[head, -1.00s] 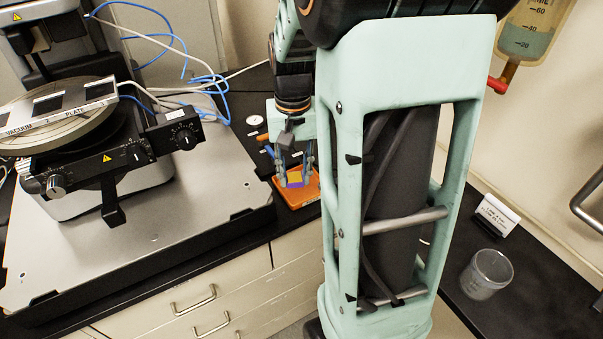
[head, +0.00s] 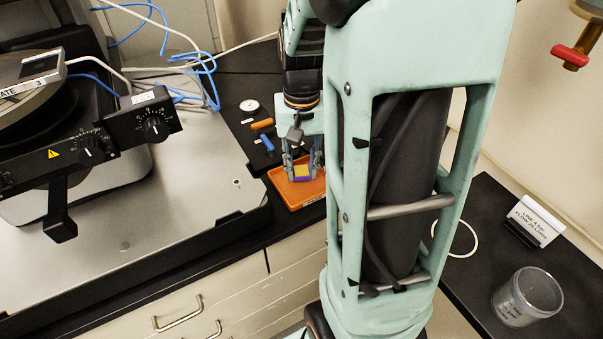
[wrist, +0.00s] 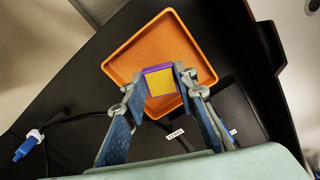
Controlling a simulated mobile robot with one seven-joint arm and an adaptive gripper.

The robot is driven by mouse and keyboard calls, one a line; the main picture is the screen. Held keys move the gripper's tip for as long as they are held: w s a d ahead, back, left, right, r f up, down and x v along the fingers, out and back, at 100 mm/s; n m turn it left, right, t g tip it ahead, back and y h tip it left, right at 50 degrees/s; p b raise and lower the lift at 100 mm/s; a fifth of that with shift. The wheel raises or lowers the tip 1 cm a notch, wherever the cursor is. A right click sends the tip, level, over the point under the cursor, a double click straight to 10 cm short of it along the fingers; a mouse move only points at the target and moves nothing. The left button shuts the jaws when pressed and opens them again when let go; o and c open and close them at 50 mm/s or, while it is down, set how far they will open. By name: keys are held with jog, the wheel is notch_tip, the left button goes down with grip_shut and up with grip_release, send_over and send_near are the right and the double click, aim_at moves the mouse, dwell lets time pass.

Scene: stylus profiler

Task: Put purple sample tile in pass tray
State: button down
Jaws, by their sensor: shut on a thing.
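The purple sample tile (head: 303,173) has a yellow top face and purple sides. It also shows in the wrist view (wrist: 159,81). My gripper (head: 303,172) is shut on the tile, with one finger on each side of it. In the wrist view the fingertips (wrist: 162,84) press against its left and right edges. An orange tray (head: 288,196) lies on the black bench below the tile, and its rim and floor show in the wrist view (wrist: 150,45). The tile is over the inside of the tray; I cannot tell whether it touches the floor.
The profiler (head: 120,140) on its grey base plate stands to the left. An orange-handled tool (head: 263,124), a blue tool (head: 267,143) and a white dial (head: 249,106) lie behind the tray. A clear beaker (head: 527,297) and a sign (head: 533,222) stand at right.

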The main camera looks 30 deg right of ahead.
aim_at(301, 172)
jog(key=shift+f+b, duration=0.55)
jog(key=shift+f, duration=0.65)
jog(key=shift+s+f, duration=0.1)
jog(key=shift+f, duration=0.15)
jog(key=c, duration=1.5)
grip_release()
jog(key=shift+c, duration=0.2)
notch_tip(301, 172, up, 12)
jog(key=p, duration=0.1)
jog(key=shift+r, duration=0.25)
jog(key=shift+r, duration=0.1)
